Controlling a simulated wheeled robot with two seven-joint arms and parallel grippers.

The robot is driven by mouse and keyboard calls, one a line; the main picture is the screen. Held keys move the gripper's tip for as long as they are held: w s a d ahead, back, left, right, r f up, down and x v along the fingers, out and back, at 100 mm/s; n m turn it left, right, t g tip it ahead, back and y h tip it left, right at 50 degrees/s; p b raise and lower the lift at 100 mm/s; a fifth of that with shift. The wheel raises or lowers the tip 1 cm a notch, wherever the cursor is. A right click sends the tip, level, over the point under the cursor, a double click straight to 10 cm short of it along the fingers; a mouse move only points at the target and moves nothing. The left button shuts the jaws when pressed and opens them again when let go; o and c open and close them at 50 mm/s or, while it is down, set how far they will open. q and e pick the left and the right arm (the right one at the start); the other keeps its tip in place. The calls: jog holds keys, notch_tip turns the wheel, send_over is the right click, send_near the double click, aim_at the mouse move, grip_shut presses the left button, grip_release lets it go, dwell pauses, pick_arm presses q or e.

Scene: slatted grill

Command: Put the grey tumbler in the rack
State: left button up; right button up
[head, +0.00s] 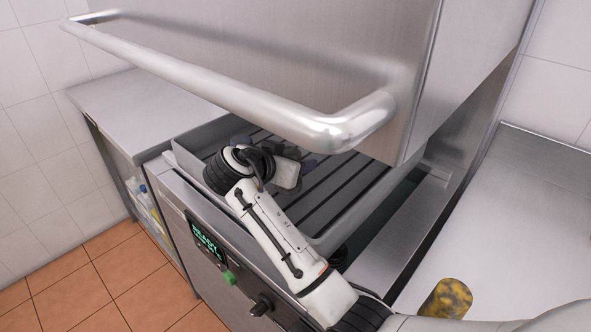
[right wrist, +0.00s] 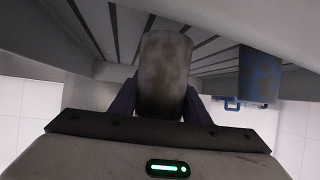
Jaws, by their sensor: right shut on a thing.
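The grey tumbler (right wrist: 165,72), mottled with brownish patches, stands out between my fingers in the right wrist view. My right gripper (right wrist: 159,102) is shut on it. In the head view my right gripper (head: 290,170) is over the slatted rack (head: 340,192), under the raised hood, and the tumbler is mostly hidden there by my wrist. I cannot tell whether the tumbler touches the slats. My left gripper is not in view.
A blue patchy cup (right wrist: 259,75) shows beside the tumbler in the right wrist view. A yellow-brown tumbler (head: 446,299) is on the right counter (head: 510,215). The hood's handle bar (head: 215,88) hangs above the rack. The left counter (head: 150,112) is clear.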

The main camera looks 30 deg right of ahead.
notch_tip(320, 180, down, 3)
jog(key=shift+f, duration=0.35)
jog(key=o, duration=1)
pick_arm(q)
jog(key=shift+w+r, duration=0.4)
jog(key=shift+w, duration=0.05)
pick_arm(e)
jog(key=shift+o, duration=0.2)
jog(key=shift+r, duration=0.1)
jog(key=shift+a+r, duration=0.1)
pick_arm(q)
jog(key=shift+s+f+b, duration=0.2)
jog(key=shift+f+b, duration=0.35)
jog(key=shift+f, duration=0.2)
pick_arm(e)
jog(key=v, duration=1.1)
jog(key=shift+s+a+r, duration=0.2)
jog(key=shift+s+a, duration=0.05)
